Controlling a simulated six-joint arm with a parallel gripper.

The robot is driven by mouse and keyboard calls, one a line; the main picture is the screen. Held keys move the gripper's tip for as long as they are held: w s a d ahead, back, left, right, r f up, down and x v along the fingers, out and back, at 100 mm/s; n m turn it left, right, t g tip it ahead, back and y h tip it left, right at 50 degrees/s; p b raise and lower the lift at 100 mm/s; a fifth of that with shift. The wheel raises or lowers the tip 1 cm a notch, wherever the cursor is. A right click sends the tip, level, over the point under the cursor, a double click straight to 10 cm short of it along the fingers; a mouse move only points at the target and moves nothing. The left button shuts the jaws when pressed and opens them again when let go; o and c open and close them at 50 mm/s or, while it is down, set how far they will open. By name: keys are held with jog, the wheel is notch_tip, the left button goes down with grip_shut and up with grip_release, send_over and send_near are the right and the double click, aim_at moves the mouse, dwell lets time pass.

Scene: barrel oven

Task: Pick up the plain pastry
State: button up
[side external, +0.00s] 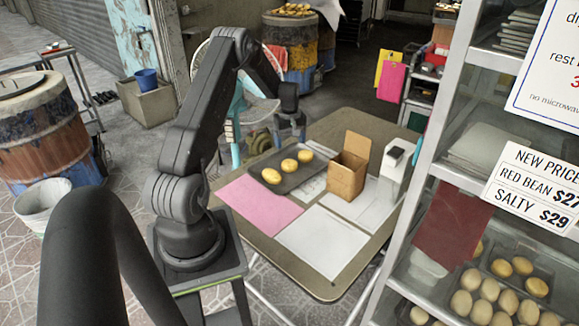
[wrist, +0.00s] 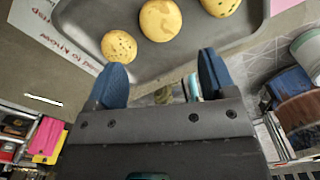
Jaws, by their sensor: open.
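Three round yellow pastries lie in a row on a dark grey tray (side external: 317,177), (wrist: 90,12). The middle pastry (side external: 289,165), (wrist: 160,20) looks the plainest, with only faint brownish marks. The pastry on the left in the wrist view (wrist: 118,46) has dark specks; it is the right one in the side external view (side external: 305,156). The third pastry (side external: 271,175), (wrist: 221,6) also shows specks and is cut off by the wrist view's top edge. My gripper (side external: 290,133), (wrist: 161,60) is open and empty, its blue fingers apart above the tray's far side, touching no pastry.
An open cardboard box (side external: 347,176) and a white device (side external: 396,170) stand right of the tray on the folding table (side external: 320,285). A pink sheet (side external: 258,205) and white papers lie flat in front. A glass-and-metal shelf (side external: 440,130) holding pastries stands at the right.

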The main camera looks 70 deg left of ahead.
aim_at(290, 162)
notch_tip(290, 162, down, 10)
jog(key=shift+a, duration=0.1)
dwell(0.4)
jog(key=shift+c, duration=0.2)
jog(key=c, duration=0.6)
jog(key=shift+c, duration=0.2)
jog(key=shift+r, duration=0.1)
